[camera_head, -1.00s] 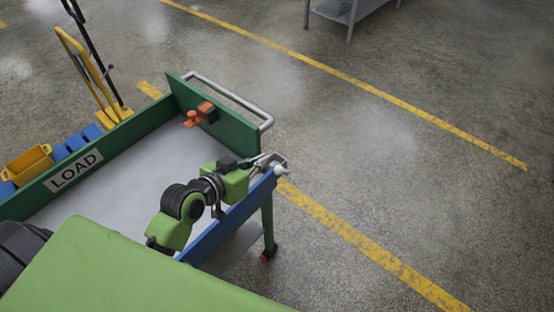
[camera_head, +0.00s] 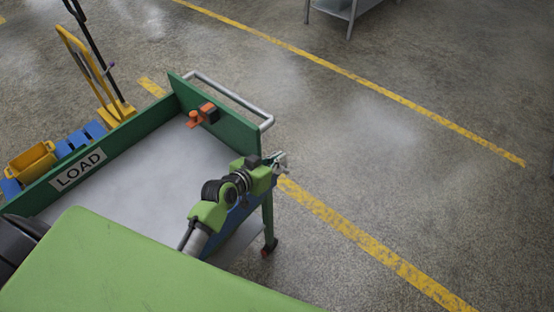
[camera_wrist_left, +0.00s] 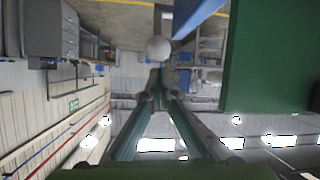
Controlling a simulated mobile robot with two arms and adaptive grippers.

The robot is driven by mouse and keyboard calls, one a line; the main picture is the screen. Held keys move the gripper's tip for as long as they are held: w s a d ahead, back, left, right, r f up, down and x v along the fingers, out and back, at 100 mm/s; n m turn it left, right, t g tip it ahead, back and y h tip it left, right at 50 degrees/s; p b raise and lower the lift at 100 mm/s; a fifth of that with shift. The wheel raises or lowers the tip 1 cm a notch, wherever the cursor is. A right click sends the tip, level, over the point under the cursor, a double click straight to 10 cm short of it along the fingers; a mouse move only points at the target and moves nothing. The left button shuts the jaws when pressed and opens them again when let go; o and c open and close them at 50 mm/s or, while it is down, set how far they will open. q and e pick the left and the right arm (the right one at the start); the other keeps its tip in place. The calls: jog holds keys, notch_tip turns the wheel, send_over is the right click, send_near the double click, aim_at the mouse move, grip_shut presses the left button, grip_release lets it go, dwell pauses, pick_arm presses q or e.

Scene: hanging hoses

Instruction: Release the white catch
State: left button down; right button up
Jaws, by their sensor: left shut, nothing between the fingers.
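The white catch shows as a round white knob (camera_wrist_left: 158,48) in the left wrist view, near the blue side panel (camera_wrist_left: 197,14) and the green end panel (camera_wrist_left: 275,60) of the cart. My left gripper (camera_wrist_left: 157,84) is shut and empty, its fingertips just below the knob in that view. I cannot tell if they touch it. In the head view my left gripper (camera_head: 279,162) is at the cart's right corner, where the blue panel meets the green end. There the gripper largely covers the catch. My right gripper is not in view.
The cart has a grey deck (camera_head: 130,160), a LOAD sign (camera_head: 78,170), an orange latch (camera_head: 203,115) on the green end and a metal handle bar (camera_head: 230,97). A yellow hand truck (camera_head: 90,75) and yellow bin (camera_head: 32,160) stand beyond. The floor at right is clear.

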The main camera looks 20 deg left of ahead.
pick_arm(q)
jog(key=shift+s+a+f, duration=0.1)
jog(key=shift+s+f, duration=0.3)
jog(key=shift+s, duration=0.25)
jog(key=shift+w+f, duration=0.1)
jog(key=s+f+t+b, duration=0.1)
jog(key=b, duration=0.4)
jog(key=s+a+f+t+b, duration=0.1)
jog(key=s+t+b, duration=0.1)
jog(key=b, duration=0.4)
jog(key=shift+s+f+h, duration=0.1)
jog(key=shift+f+h, duration=0.1)
jog(key=shift+h, duration=0.2)
